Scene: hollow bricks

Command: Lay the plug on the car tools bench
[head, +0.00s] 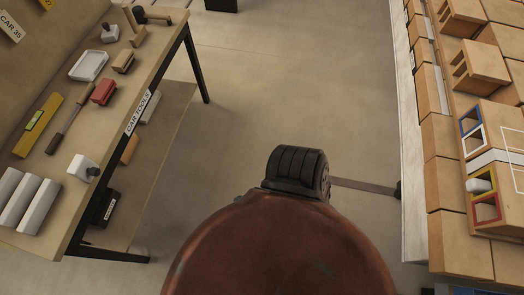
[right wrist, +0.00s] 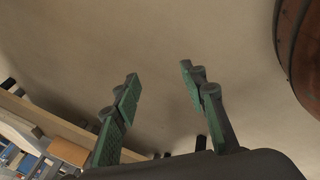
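The car tools bench (head: 117,148) stands at the left of the head view, with a "CAR TOOLS" label on its front edge. A white and yellow block (head: 481,186), which may be the plug, sits at the mouth of a hollow brick on the right side; I cannot tell for sure. My right gripper (right wrist: 160,72) is open and empty in the right wrist view, with bare floor beyond its green-padded fingers. Neither gripper shows in the head view.
The bench top holds a red block (head: 104,91), a white tray (head: 88,65), a yellow level (head: 38,124), a white block with a black knob (head: 83,168) and grey bars (head: 25,200). Wooden hollow bricks (head: 480,65) line the right.

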